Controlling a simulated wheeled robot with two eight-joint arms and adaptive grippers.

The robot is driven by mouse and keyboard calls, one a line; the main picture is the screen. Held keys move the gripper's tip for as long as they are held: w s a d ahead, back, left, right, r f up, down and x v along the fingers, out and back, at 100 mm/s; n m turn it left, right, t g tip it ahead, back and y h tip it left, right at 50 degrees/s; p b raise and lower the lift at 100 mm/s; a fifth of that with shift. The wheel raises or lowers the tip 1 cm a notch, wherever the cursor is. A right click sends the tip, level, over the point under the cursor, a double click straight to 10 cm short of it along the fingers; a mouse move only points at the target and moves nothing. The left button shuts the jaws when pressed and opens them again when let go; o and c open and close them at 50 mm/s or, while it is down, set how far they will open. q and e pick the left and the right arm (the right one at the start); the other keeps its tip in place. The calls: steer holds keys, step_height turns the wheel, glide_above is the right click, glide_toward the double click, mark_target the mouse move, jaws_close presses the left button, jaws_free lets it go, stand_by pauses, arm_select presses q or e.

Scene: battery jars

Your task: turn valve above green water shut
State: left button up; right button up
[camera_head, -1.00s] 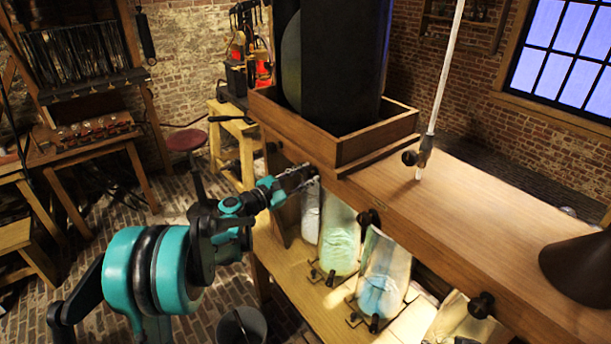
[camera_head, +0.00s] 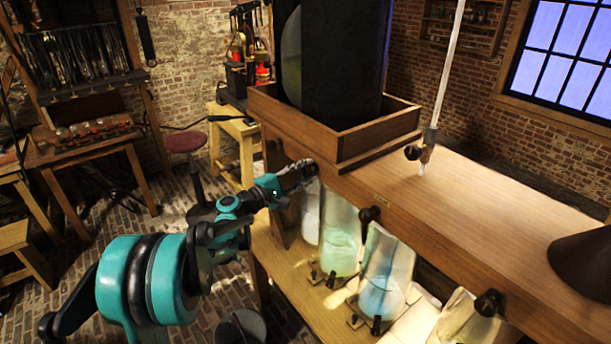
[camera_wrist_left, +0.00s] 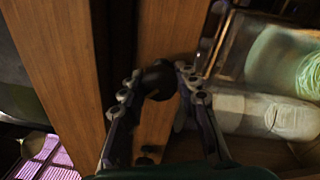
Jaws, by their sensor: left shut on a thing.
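My left gripper (camera_head: 305,174) is at the front edge of the wooden bench top. It is shut on a dark round valve knob (camera_wrist_left: 158,80), which sits between its fingertips in the left wrist view; the fingers hide the knob in the head view. Below the edge stand a whitish jar (camera_head: 311,212), a jar with pale green water (camera_head: 340,240) and a jar with bluish water (camera_head: 385,275). The green jar also shows in the left wrist view (camera_wrist_left: 285,62). I cannot tell exactly which jar the held knob is above. My right gripper is not in view.
Other black knobs (camera_head: 369,214) (camera_head: 488,302) stick out along the same edge. A black cylinder (camera_head: 345,70) stands in a wooden tray (camera_head: 375,140) above the gripper. A white rod (camera_head: 448,75) and a dark cone (camera_head: 585,265) stand on the bench top.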

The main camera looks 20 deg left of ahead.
arm_select(q)
steer(key=m+b, duration=0.1)
steer(key=m, duration=0.4)
steer(key=shift+h, duration=0.3)
steer(key=shift+m+h+b, duration=0.3)
steer(key=shift+m+b, duration=0.05)
steer(key=shift+m, duration=2.35)
steer(key=o, duration=1.2)
steer(key=shift+d, duration=0.1)
steer(key=shift+c, duration=0.2)
steer(key=r+v, duration=0.1)
steer(key=v, duration=1.1)
steer(key=shift+f, duration=0.3)
